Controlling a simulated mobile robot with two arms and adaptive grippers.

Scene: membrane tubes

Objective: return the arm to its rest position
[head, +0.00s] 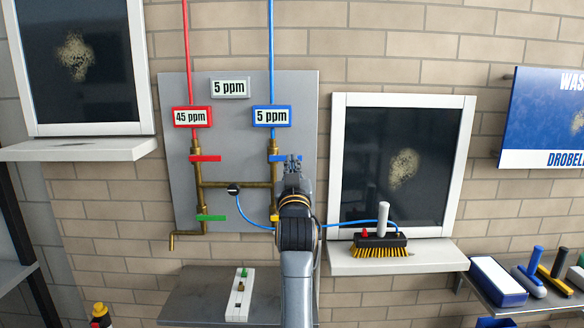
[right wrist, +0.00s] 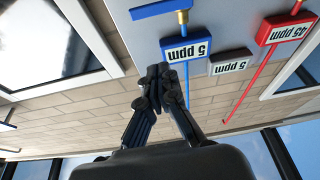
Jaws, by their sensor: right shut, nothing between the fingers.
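My right arm reaches up through the middle of the head view. Its gripper (head: 290,163) is in front of the grey panel, close to the blue valve handle (head: 284,158) under the right-hand 5 ppm display (head: 272,117). In the right wrist view the gripper (right wrist: 157,72) has its fingers together with nothing between them. There the blue handle (right wrist: 160,8) lies beyond the fingertips, and I cannot tell how far apart they are. The arm hides part of the brass pipe and the yellow handle (head: 274,217). My left gripper is not in view.
The grey panel (head: 245,88) carries a red 45 ppm display (head: 192,117), a red handle (head: 205,158) and a green handle (head: 211,218). A brush (head: 380,245) with a blue hose sits on the right window's sill (head: 440,254). A shelf (head: 190,305) below holds a white strip (head: 238,295).

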